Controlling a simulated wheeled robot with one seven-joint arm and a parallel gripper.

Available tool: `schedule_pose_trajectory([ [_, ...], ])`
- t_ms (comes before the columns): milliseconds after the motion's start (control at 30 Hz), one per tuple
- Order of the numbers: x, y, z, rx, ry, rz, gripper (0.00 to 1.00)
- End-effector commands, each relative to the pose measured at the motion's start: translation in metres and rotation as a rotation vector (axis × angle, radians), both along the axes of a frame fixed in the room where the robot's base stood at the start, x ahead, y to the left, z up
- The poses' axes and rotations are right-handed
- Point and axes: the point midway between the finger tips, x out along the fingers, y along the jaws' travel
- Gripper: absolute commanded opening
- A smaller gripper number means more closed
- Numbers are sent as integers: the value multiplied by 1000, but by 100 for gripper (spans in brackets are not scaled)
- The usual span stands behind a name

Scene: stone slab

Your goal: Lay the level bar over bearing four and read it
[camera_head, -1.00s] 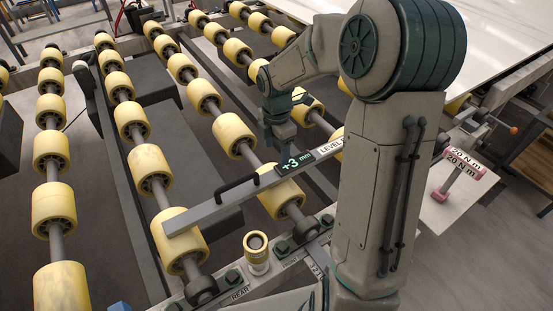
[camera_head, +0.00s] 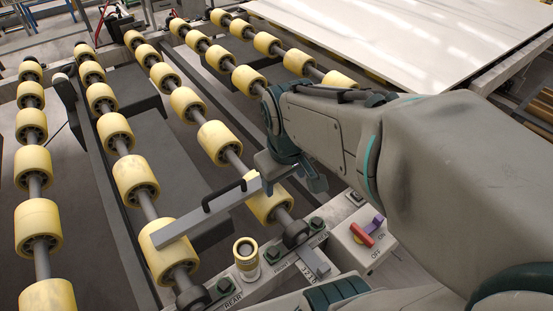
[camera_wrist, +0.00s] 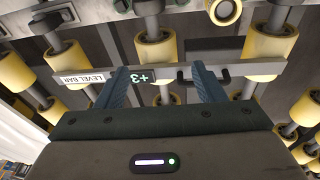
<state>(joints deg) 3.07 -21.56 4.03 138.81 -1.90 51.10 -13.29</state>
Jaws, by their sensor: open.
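In the wrist view the bar (camera_wrist: 250,68) crosses ahead of my fingers, with a LEVEL BAR label and a green display (camera_wrist: 141,77) reading +3. Which bearing is number four cannot be read.
A switch box with a red and purple handle (camera_head: 367,231) is at the right, under my arm. Rows of yellow rollers and a white slab (camera_head: 400,40) lie beyond.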

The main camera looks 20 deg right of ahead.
Motion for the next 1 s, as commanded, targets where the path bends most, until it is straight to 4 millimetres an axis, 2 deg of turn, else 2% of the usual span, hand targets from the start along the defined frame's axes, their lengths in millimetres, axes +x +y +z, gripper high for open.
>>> schedule_pose_trajectory([
  [100,-19,1,0,64,-34,-160,63],
  [267,-29,2,-1,106,-50,-265,63],
  [633,-30,2,-1,110,-50,-275,63],
  [767,-30,2,12,109,-53,-271,63],
  [1000,-31,2,9,109,-52,-270,63],
])
